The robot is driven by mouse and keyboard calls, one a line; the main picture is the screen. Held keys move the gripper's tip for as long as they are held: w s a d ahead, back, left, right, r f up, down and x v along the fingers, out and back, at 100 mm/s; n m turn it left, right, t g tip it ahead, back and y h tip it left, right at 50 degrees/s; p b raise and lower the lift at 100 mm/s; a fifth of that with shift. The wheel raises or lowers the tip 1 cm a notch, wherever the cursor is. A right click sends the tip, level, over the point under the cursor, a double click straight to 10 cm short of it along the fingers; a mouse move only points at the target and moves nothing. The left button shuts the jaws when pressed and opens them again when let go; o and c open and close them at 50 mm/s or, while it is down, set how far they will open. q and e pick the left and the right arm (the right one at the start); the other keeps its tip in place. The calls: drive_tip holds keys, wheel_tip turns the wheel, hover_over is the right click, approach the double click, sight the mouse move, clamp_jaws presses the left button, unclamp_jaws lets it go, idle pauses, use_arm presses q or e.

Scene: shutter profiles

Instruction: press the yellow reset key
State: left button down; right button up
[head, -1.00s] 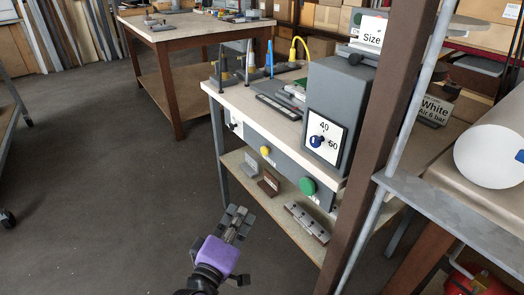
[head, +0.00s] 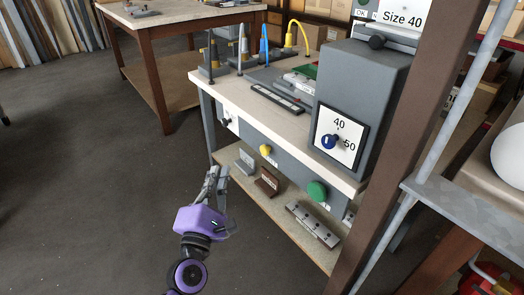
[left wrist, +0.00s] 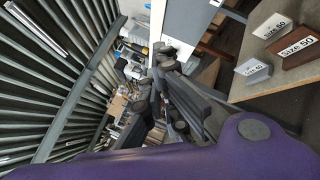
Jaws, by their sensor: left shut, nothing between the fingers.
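The yellow reset key (head: 266,150) is a small round yellow button on the grey front panel (head: 290,168) under the bench top, in the head view. My left gripper (head: 217,172) is purple with grey fingers, in front of the bench, below and to the left of the yellow key and apart from it. Its fingers are shut and empty. In the left wrist view the fingers (left wrist: 163,60) show together, with the panel edge beyond them. I cannot make out the yellow key in that view. My right gripper is not in view.
A green button (head: 317,191) sits right of the yellow key, and a black knob (head: 226,122) left of it. A grey box with a blue dial knob (head: 329,141) stands on the bench. Size blocks (head: 268,182) lie on the lower shelf. A brown post (head: 392,150) stands at right.

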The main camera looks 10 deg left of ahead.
use_arm(q)
drive_tip(key=w+d, duration=0.5)
drive_tip(key=w, duration=0.2)
drive_tip(key=shift+d, duration=0.2)
idle(1.5)
drive_tip(key=shift+w+d, duration=0.25)
drive_tip(key=shift+w, duration=0.05)
drive_tip(key=shift+w+d, duration=0.45)
drive_tip(key=shift+w, duration=0.1)
idle(1.1)
drive_tip(key=shift+s+a, duration=0.65)
drive_tip(key=shift+s, duration=0.2)
drive_tip(key=shift+s+a+p, duration=0.2)
drive_tip(key=shift+s+a, duration=0.6)
drive_tip(key=shift+s, duration=0.2)
drive_tip(key=shift+s+a+p, duration=0.2)
drive_tip(key=shift+s+a, duration=0.55)
drive_tip(key=shift+s, duration=0.25)
